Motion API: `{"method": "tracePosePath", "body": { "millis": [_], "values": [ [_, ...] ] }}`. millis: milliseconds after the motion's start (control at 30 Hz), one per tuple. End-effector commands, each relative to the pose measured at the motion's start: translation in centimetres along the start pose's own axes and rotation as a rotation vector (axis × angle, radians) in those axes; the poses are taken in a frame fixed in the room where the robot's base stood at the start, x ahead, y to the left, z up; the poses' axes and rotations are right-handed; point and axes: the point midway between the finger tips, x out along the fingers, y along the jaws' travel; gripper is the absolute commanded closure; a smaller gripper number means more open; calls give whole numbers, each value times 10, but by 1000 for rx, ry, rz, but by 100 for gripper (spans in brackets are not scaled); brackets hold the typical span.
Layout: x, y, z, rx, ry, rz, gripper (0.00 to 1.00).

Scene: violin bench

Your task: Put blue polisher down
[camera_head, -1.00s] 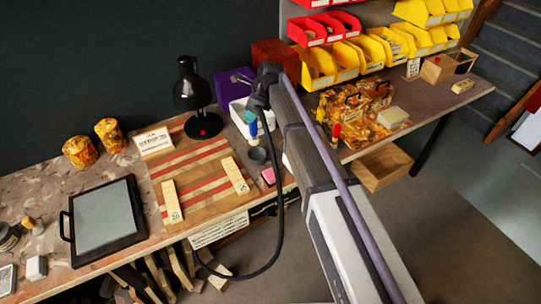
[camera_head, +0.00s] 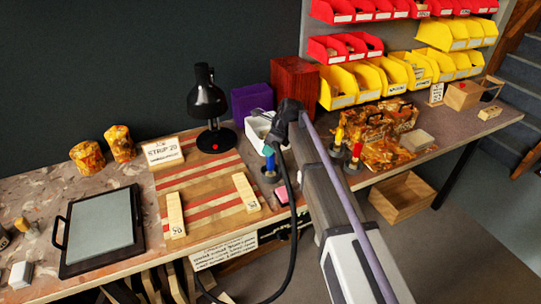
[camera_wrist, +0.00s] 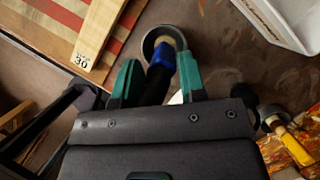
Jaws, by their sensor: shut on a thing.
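The blue polisher (camera_wrist: 162,56) is held between the green fingertips of my gripper (camera_wrist: 157,68), which is shut on it. Its lower end overlaps a grey round cup (camera_wrist: 150,38) in the wrist view; I cannot tell whether it touches the bottom. In the head view the blue polisher (camera_head: 270,165) stands about upright at the cup (camera_head: 271,179), on the bench right of the striped board. My gripper (camera_head: 269,151) is at its top, partly hidden by my wrist.
Red (camera_head: 356,152) and yellow (camera_head: 338,136) polishers stand in similar cups to the right. A white bin (camera_head: 257,128) is behind, and a pink block (camera_head: 281,195) is close in front. The striped board (camera_head: 205,190) carries numbered wooden strips. A black lamp (camera_head: 207,100) stands behind.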

Motion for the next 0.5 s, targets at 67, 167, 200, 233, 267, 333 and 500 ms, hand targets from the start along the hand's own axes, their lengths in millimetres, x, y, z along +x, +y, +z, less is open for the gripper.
{"method": "tracePosePath", "body": {
  "millis": [67,167,200,233,267,333,500],
  "values": [
    [-2,0,1,0,0,0,100],
    [-2,0,1,0,0,0,100],
    [-1,0,0,0,0,0,100],
    [0,0,0,0,0,0,100],
    [1,0,0,0,0,0,100],
    [2,0,-1,0,0,0,60],
    [1,0,0,0,0,0,44]
  ]
}}
